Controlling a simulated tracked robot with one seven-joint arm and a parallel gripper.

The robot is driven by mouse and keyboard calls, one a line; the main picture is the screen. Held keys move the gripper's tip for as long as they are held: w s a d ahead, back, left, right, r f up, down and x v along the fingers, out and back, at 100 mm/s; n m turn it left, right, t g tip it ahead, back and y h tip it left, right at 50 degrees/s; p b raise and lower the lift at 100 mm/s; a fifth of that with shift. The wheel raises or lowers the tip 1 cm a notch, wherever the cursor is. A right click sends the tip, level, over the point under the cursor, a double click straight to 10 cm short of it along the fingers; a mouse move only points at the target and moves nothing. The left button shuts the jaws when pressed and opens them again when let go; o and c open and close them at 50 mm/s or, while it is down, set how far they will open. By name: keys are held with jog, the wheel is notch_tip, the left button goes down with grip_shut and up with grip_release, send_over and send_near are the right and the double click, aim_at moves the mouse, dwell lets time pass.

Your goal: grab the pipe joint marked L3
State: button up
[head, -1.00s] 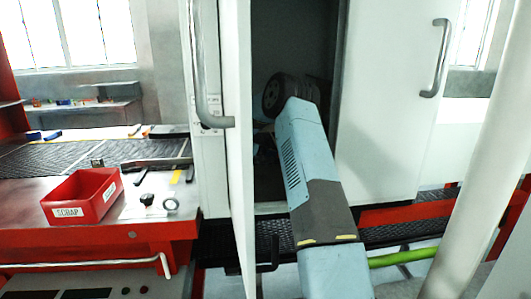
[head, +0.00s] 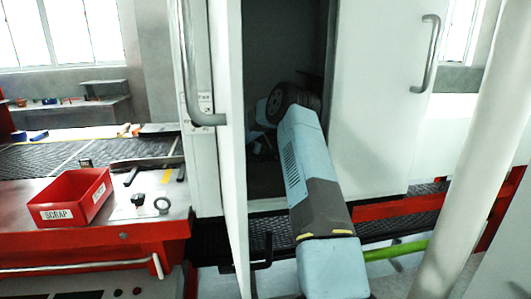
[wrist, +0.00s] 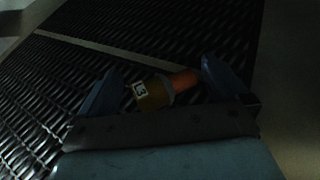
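The pipe joint marked L3 (wrist: 155,92) shows in the wrist view, lying on the dark mesh belt. It has a yellowish-brown body with a white L3 label and an orange-red end pointing right. My gripper (wrist: 160,85) is open, with one blue finger to the left of the joint and the other to its right. The joint lies between the fingers, and I cannot tell whether either finger touches it.
The white cabinet's open door (head: 229,150) stands close left of my arm, and its right panel (head: 385,110) is on the other side. A red SCRAP bin (head: 70,198) sits on the bench at left. The mesh belt (wrist: 60,100) runs through the dark interior.

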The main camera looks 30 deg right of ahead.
jog(key=c, duration=1.1)
jog(key=shift+r, duration=0.1)
jog(key=shift+c, duration=0.2)
